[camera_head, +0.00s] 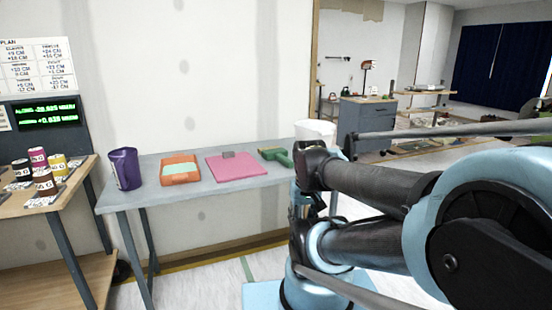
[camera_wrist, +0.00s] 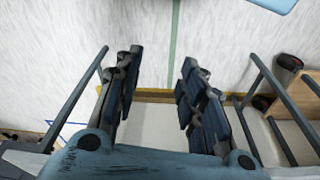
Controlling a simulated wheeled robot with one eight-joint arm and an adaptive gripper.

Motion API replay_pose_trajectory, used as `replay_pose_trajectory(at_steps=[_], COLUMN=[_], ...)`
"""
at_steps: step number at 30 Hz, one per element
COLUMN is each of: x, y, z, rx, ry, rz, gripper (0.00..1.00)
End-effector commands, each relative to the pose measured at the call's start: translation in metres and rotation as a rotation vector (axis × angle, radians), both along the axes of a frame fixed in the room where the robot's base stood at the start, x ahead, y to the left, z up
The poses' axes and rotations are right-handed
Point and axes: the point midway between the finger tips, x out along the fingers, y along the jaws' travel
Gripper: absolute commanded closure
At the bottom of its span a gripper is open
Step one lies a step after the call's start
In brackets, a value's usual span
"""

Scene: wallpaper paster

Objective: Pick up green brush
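The green brush (camera_head: 275,156) lies at the right end of the grey table (camera_head: 212,188), right of a pink board (camera_head: 236,165). In the head view, part of the brush's right end is close to my arm's outline. My gripper (camera_wrist: 158,62) shows in the wrist view with its two dark, jointed fingers spread apart and nothing between them. It faces the pale floor with a green line. The brush is not in the wrist view. In the head view my arm covers the right side, and the fingers cannot be made out clearly there.
A purple jug (camera_head: 124,168) and an orange tray (camera_head: 180,169) stand left on the table. A small grey block (camera_head: 229,154) lies on the pink board. A white bucket (camera_head: 315,130) is behind the brush. A wooden bench (camera_head: 75,195) with several small cans is at far left.

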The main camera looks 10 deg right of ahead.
Motion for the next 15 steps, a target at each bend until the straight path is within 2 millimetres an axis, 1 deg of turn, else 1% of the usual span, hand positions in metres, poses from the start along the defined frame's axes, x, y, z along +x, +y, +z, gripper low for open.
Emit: replay_pose_trajectory(at_steps=[1,3,4,5,7,11,15], x=[0.0,-0.002,-0.006,-0.006,0.0,0.026,0.062], y=[0.0,0.0,0.0,0.0,0.0,0.001,0.001], z=[0.0,0.002,0.005,0.008,0.015,0.04,0.071], rx=[0.0,0.0,0.001,0.001,0.003,0.011,0.019], ry=[0.0,-0.003,-0.011,-0.013,-0.017,-0.028,-0.045], rz=[0.0,0.0,0.001,0.002,0.009,0.033,0.067], gripper=[0.63,0.48,0.48,0.48,0.48,0.48,0.48])
